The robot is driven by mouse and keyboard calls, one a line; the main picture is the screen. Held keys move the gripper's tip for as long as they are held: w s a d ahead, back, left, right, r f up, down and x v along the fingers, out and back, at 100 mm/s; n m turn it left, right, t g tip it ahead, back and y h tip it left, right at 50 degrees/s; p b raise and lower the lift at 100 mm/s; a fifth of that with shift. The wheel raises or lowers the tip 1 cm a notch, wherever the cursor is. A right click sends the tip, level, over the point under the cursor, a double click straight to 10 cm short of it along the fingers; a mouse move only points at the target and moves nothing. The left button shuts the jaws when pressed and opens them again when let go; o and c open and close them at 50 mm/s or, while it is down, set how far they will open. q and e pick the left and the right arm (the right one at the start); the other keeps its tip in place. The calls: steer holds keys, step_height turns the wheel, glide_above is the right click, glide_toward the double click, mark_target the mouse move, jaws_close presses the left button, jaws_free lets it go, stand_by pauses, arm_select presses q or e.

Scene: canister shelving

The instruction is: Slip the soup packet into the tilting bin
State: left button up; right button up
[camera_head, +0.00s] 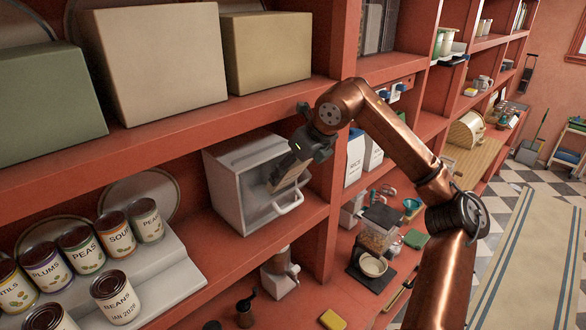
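The tilting bin (226,193) is a white box on the middle shelf, with a grey front and a white handle (289,204) low on its right side. My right arm comes in from the lower right. Its dark gripper (296,163) points down and left at the upper right of the bin's front. A flat grey-brown piece (286,176) shows at the gripper's tip, against the bin's front. It may be the soup packet, but I cannot tell it clearly from the fingers. Whether it touches the bin is unclear. My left gripper is not in view.
Several labelled cans (116,239) stand on a white stepped riser (165,278) left of the bin. Large boxes (155,62) fill the shelf above. A red upright (330,190) stands right of the bin, with white packages (355,155) beyond. A dispenser (280,275) stands below.

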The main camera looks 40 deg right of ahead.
steer(key=shift+w+f, duration=0.35)
steer(key=shift+w, duration=0.05)
steer(key=shift+s+r, duration=0.1)
steer(key=shift+s, duration=0.05)
steer(key=o, duration=1.1)
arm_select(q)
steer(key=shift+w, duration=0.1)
arm_select(e)
steer(key=shift+o, duration=0.8)
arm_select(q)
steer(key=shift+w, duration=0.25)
arm_select(e)
steer(key=shift+p+v, duration=1.2)
steer(key=shift+v, duration=1.45)
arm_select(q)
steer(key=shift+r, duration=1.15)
arm_select(e)
steer(key=shift+v, duration=1.35)
